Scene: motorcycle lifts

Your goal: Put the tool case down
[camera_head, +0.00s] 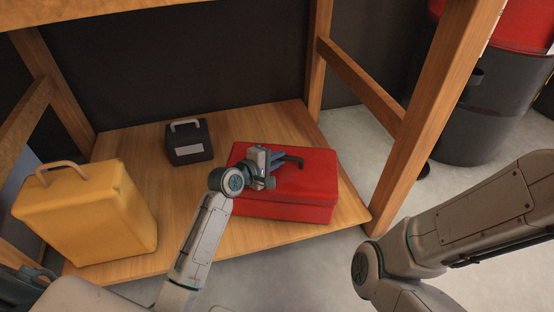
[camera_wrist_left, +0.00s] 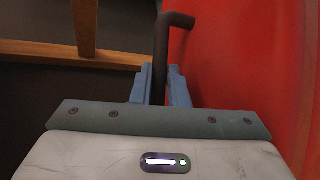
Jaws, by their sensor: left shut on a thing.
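The red tool case (camera_head: 300,200) is at the right part of the low wooden shelf (camera_head: 190,232); whether its base touches the boards I cannot tell. My left gripper (camera_head: 277,164) is over its top, shut on its dark handle (camera_head: 291,160). In the left wrist view the dark handle (camera_wrist_left: 161,55) stands between the fingers of the left gripper (camera_wrist_left: 160,88), and the red side of the case (camera_wrist_left: 235,60) fills the right. My right arm shows at the right of the head view, but its gripper is out of the picture.
A yellow case (camera_head: 90,215) stands at the shelf's left, and a small black box (camera_head: 188,143) with a grey handle at the back. Wooden posts (camera_head: 440,110) frame the shelf. A red and dark bin (camera_head: 490,100) stands at the far right. Bare boards lie between the cases.

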